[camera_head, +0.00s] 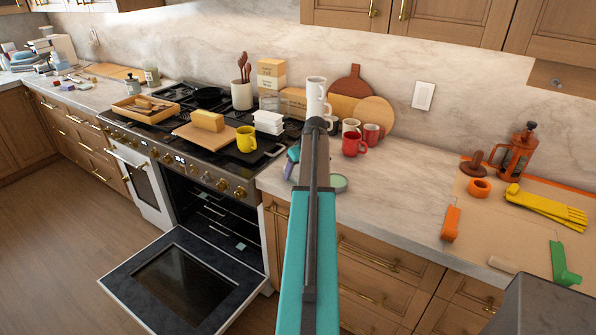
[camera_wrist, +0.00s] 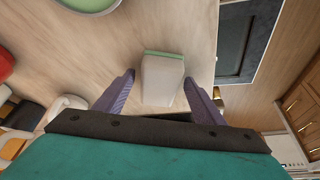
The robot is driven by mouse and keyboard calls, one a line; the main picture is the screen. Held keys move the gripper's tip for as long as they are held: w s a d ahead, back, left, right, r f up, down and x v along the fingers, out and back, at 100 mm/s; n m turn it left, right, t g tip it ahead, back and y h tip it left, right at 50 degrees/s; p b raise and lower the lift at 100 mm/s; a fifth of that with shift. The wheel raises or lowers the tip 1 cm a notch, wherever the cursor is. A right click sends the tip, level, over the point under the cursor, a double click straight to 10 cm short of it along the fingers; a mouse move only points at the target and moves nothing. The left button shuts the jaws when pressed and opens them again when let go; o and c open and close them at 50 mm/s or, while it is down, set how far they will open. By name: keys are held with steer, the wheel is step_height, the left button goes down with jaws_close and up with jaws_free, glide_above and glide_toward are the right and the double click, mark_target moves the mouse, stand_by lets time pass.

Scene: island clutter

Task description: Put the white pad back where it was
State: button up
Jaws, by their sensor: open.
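A whitish block with a green strip along its far edge (camera_wrist: 162,80), which looks like the white pad, is on the pale counter near its edge in the wrist view. My gripper (camera_wrist: 158,90) is open, with its purple fingers on either side of the block and gaps showing beside it. I cannot tell whether it stands or lies flat. In the head view my arm hides most of this spot; part of my gripper (camera_head: 290,165) shows at the counter edge beside the stove. Another whitish block (camera_head: 502,264) lies on the tan mat at the right.
A round green dish (camera_head: 339,183) is close to my gripper. Red mugs (camera_head: 353,144) and a stack of white cups (camera_head: 317,95) stand behind. The oven door (camera_head: 183,280) hangs open at left. The counter right of my arm (camera_head: 405,175) is clear.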

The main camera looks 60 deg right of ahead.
steer(key=shift+r, duration=0.1)
steer(key=b+v, duration=0.3)
steer(key=v, duration=0.9)
stand_by(0.9)
